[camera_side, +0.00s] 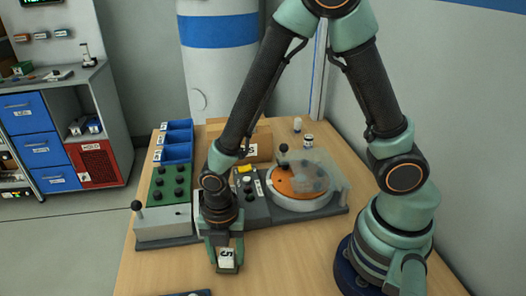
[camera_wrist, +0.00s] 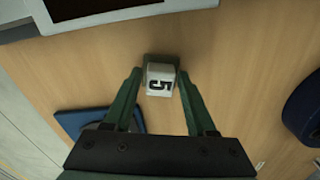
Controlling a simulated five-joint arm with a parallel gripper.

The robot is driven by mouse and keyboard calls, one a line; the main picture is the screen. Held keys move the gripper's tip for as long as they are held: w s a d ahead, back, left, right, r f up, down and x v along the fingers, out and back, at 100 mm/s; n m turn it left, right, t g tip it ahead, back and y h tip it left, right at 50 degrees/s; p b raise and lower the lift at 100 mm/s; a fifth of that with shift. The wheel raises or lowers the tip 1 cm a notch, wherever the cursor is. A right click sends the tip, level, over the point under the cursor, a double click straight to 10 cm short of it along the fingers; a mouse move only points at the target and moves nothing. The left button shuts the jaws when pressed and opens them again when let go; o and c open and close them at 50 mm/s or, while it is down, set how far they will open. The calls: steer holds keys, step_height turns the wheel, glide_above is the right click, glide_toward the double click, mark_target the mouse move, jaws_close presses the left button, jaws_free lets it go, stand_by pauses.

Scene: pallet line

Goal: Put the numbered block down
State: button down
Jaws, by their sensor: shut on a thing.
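The numbered block (camera_side: 227,257) is white with a black 5 on it. My gripper (camera_side: 227,265) is shut on it, one green finger on each side, over the front part of the wooden table. In the wrist view the block (camera_wrist: 159,82) sits between the two fingertips of my gripper (camera_wrist: 160,85), its 5 facing the camera. I cannot tell whether the block touches the table or hangs just above it.
A dark blue flat pad (camera_wrist: 85,120) lies near the gripper; its edge shows at the bottom of the side view (camera_side: 188,293). A console with a green panel (camera_side: 168,190) and an orange turntable (camera_side: 295,182) stand behind. Bare wooden table (camera_side: 300,255) lies to the right.

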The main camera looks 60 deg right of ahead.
mark_target(225, 258)
steer(key=shift+f, duration=0.2)
steer(key=shift+c, duration=1)
jaws_free()
step_height(225, 258, up, 11)
steer(key=d+r+m+t, duration=0.5)
steer(key=d+r+m, duration=0.8)
steer(key=m, duration=1.1)
steer(key=shift+w+d+r+t, duration=0.25)
steer(key=shift+w+d, duration=0.2)
steer(key=shift+d, duration=0.5)
